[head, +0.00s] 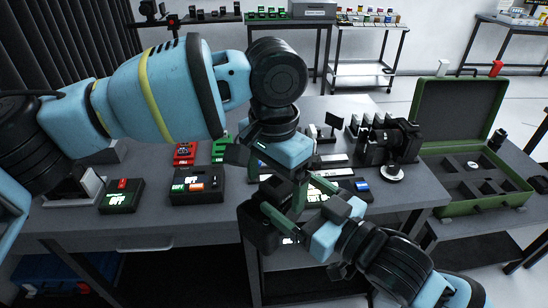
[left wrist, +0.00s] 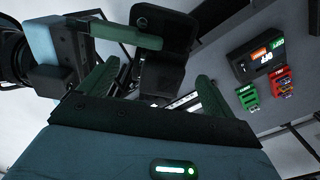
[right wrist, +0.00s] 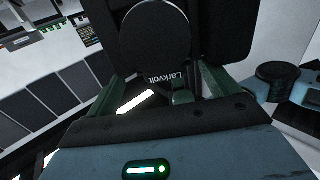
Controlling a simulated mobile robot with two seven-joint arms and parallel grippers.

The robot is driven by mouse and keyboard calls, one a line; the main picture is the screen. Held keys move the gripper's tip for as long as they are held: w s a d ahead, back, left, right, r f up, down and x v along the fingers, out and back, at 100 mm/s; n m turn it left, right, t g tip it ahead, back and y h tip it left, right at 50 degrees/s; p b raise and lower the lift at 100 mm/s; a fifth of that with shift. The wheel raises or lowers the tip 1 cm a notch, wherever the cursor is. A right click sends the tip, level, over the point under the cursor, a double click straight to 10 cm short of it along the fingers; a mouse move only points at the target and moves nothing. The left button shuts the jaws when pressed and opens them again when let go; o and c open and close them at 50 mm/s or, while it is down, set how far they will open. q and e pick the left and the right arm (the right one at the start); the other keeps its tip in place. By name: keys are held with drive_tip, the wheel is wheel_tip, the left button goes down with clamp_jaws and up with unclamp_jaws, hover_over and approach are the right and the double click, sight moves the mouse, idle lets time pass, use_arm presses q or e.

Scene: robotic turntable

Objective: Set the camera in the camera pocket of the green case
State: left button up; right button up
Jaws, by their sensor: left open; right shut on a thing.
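A black camera (head: 258,232), with a round front and the word Larkvolt in the right wrist view (right wrist: 160,40), is held above the table's front edge. My right gripper (head: 295,208) is shut on it. My left gripper (left wrist: 158,85) is open, coming down from above, its green fingers on either side of the black body; I cannot tell whether they touch it. The green case (head: 485,208) stands open at the right, lid up, with several dark pockets in its insert. A small round silvery thing sits in one pocket. Which pocket is for the camera is not readable.
Another black camera with a lens (head: 388,138) stands behind a small white disc (head: 392,173) on the grey table. Black boxes with lit labels (head: 120,196) and red and green trays (head: 185,153) lie at the left. My arms cover the table's middle.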

use_arm(q)
drive_tip(key=shift+f, duration=1.4)
use_arm(e)
drive_tip(key=shift+r, duration=0.15)
use_arm(q)
drive_tip(key=c, duration=1.6)
drive_tip(key=shift+r, duration=0.1)
use_arm(e)
drive_tip(key=o, duration=1.3)
wheel_tip(320, 180, up, 10)
